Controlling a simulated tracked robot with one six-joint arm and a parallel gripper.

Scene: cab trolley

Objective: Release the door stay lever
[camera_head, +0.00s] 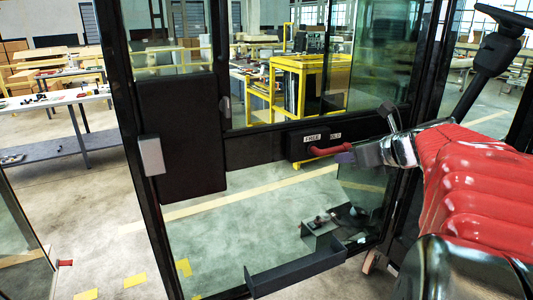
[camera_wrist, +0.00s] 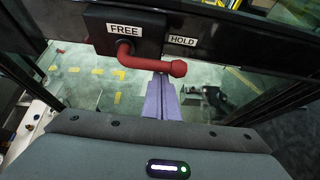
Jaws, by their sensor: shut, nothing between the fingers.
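The door stay lever (camera_wrist: 150,64) is a red bent handle on a black housing (camera_wrist: 97,38) fixed to the door's cross rail. Its arm runs to the right from its pivot under the FREE label (camera_wrist: 123,29) and ends in a round knob below the HOLD label (camera_wrist: 182,40). The lever (camera_head: 328,150) also shows in the head view, at the right of the rail. My gripper (camera_wrist: 161,82) has its purple fingers together and empty, just below the lever's arm near the knob. In the head view my gripper (camera_head: 344,158) is beside the lever's right end. I cannot tell whether they touch.
The glass door (camera_head: 250,215) has a dark frame, with a black panel (camera_head: 181,135) and a grey handle (camera_head: 151,155) at its left. A dark tray (camera_head: 295,270) sits low at the door's bottom. A steering wheel (camera_head: 503,15) and column stand at the right.

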